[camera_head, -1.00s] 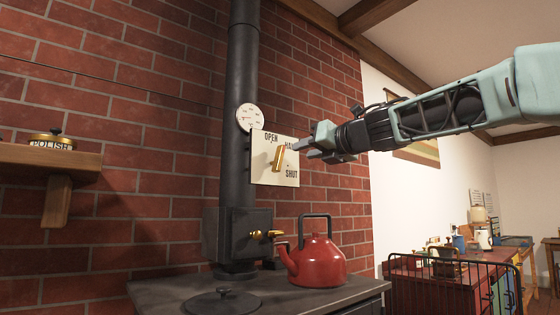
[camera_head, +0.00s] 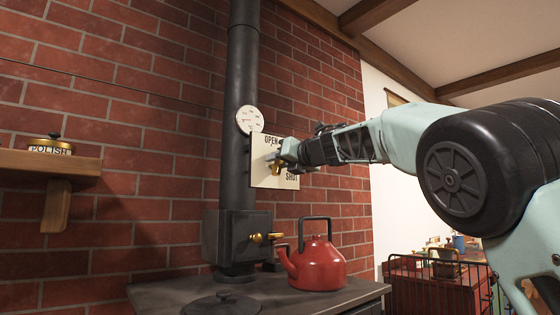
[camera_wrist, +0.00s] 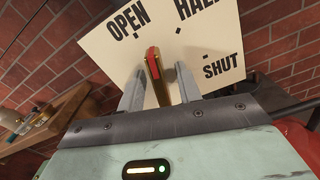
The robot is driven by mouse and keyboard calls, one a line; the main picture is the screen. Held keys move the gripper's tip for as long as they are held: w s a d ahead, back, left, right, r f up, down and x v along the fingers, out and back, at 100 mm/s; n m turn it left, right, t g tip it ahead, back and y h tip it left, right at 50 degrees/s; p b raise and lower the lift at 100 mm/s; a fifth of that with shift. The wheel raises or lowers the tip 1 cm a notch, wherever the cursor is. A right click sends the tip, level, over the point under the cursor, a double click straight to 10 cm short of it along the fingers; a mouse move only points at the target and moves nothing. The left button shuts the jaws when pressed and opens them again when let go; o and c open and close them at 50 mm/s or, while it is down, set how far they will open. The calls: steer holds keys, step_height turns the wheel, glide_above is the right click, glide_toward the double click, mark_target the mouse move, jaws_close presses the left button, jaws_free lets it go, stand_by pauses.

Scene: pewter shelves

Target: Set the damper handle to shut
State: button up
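The damper plate (camera_head: 262,178) is a cream board on the stovepipe, marked OPEN, HALF and SHUT. In the wrist view the plate (camera_wrist: 105,50) shows all three words, HALF cut off at the top edge. The damper handle (camera_wrist: 154,76) is a brass bar with a red stripe, standing near the OPEN side and away from SHUT. My gripper (camera_wrist: 160,86) is open with one finger on each side of the handle, and gaps show beside it. In the head view my gripper (camera_head: 283,158) covers much of the plate, and only a little brass of the handle (camera_head: 275,169) shows.
A black stovepipe (camera_head: 241,90) with a round white dial (camera_head: 249,119) rises left of the plate. Below, a red kettle (camera_head: 318,266) stands on the dark stove top (camera_head: 165,294). A wooden shelf (camera_head: 50,163) with a polish tin (camera_head: 50,146) is at the left.

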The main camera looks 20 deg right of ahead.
jaws_close()
steer(key=m+p, duration=0.2)
steer(key=m, duration=0.1)
steer(key=shift+d+r+p, duration=0.1)
steer(key=shift+d+p, duration=0.05)
steer(key=shift+p, duration=0.2)
steer(key=m+p, duration=0.2)
steer(key=m, duration=0.1)
steer(key=shift+w+d+m+p, duration=0.1)
steer(key=shift+d+m+p, duration=0.05)
steer(key=shift+m+p, duration=0.2)
steer(key=shift+d+f+m+p, duration=0.1)
steer(key=shift+f+m+p, duration=0.15)
steer(key=shift+m+p, duration=0.85)
steer(key=shift+a+f+m+p, duration=0.15)
steer(key=shift+m+p, duration=0.4)
steer(key=shift+m, duration=1.05)
steer(key=shift+d+f+m+p, duration=0.15)
steer(key=shift+f+m+p, duration=0.15)
steer(key=shift+m+p, duration=0.8)
steer(key=shift+m, duration=0.45)
